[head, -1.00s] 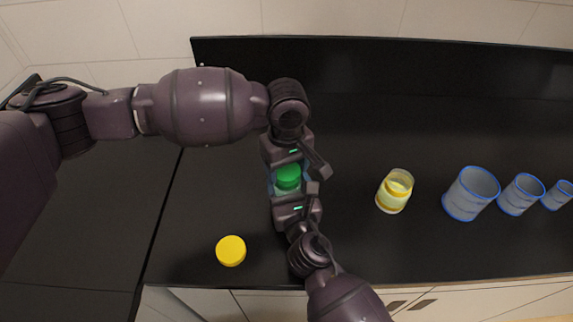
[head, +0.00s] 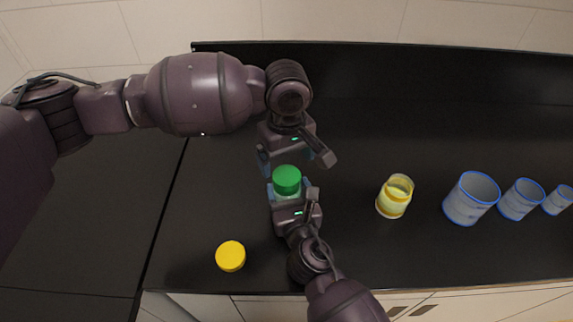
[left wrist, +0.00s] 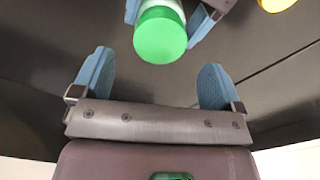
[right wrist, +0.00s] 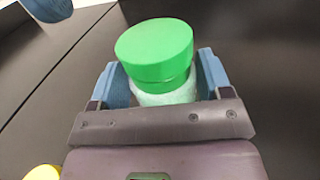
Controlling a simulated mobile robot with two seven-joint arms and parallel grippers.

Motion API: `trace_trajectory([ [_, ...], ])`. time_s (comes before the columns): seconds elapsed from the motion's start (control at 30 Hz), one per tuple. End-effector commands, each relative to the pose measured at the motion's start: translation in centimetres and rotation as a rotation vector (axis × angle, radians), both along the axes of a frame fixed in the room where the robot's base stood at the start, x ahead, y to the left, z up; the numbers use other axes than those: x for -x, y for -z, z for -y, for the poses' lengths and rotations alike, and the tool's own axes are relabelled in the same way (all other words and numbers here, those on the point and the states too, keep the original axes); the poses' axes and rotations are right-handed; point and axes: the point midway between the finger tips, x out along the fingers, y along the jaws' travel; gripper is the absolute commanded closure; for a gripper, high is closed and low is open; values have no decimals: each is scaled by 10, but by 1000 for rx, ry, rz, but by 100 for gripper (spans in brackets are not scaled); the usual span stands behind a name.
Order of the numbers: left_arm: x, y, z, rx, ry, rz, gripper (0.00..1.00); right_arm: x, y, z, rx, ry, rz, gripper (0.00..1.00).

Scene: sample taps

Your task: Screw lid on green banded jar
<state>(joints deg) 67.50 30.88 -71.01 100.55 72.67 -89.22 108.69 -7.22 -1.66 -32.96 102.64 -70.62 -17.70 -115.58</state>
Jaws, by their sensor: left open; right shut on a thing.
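The green banded jar stands upright, mostly hidden, between the fingers of my right gripper (head: 289,194), which is shut on it; its pale body (right wrist: 165,94) shows in the right wrist view. The green lid (head: 287,178) sits on top of the jar, and a green band shows just under it in the right wrist view. I cannot tell how tight the lid is. My left gripper (head: 292,160) is open and empty, just behind the lid and apart from it. The left wrist view shows its spread blue fingers with the lid (left wrist: 160,36) beyond them.
A yellow lid (head: 230,256) lies on the black counter (head: 350,255) at the front left. A yellow banded jar (head: 394,197) stands open to the right. Several blue-rimmed cups, the nearest one (head: 470,199) largest, stand farther right. Counter between them is free.

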Motion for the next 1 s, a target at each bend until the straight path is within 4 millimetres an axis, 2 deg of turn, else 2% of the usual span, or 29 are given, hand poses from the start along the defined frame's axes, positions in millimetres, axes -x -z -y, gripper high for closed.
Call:
trace_trajectory([
  [0.37,-2,-6,1,-1,1,8,10,0,0,0,0,0,1,94],
  [0.63,-17,-39,-4,-47,4,78,10,0,-1,0,0,0,1,94],
  [0.77,-11,-44,-5,-41,-109,58,10,0,0,0,0,0,1,94],
  [1.0,0,-37,-1,-3,-276,0,10,0,0,0,0,0,1,94],
])
